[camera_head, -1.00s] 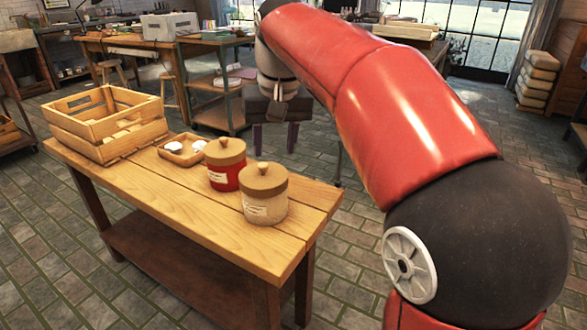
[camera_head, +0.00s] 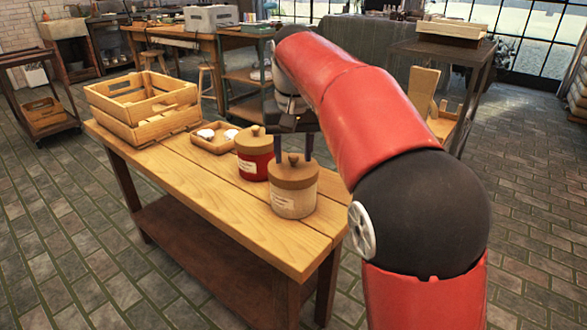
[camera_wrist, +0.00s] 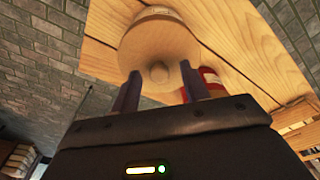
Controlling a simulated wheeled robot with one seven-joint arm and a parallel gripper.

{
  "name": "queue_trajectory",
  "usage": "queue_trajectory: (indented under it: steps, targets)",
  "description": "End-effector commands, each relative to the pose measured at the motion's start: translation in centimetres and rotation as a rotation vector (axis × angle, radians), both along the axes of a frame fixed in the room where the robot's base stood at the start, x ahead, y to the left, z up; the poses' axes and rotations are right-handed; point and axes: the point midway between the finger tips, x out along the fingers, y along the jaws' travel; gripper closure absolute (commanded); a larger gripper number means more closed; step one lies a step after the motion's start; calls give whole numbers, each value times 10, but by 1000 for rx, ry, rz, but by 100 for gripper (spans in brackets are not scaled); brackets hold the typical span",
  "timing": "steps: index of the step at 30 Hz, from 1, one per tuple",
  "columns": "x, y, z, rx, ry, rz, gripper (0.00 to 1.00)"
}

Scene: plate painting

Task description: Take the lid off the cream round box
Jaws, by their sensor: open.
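The cream round box (camera_head: 294,201) stands upright on the wooden table near its right end, with a label on its side. Its brown wooden lid (camera_head: 293,172) with a round knob is on it. My gripper (camera_head: 296,147) is open and empty, behind and above the box in the head view. In the wrist view the lid (camera_wrist: 158,48) and its knob face the camera just beyond my two apart fingers (camera_wrist: 160,88). The fingers appear to flank the knob in the picture, but I cannot tell the remaining distance.
A red round box (camera_head: 254,161) with a similar lid stands close beside the cream one. A small tray (camera_head: 214,148) with white items and a wooden crate (camera_head: 143,108) lie further left. The table's (camera_head: 200,194) front strip is clear.

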Motion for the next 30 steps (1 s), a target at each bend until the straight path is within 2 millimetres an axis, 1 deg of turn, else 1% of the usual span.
queue_trajectory:
  steps: [7, 8, 15, 18, 25, 30]
  targets:
    - [0, 0, -2, 0, 0, 0, 55]
    - [0, 0, -2, 0, 0, 0, 57]
    - [0, 0, -2, 1, 0, 0, 89]
    - [0, 0, -2, 1, 0, 0, 100]
    - [0, 0, -1, 1, -1, 0, 100]
    - [0, -1, 3, 1, -1, 0, 100]
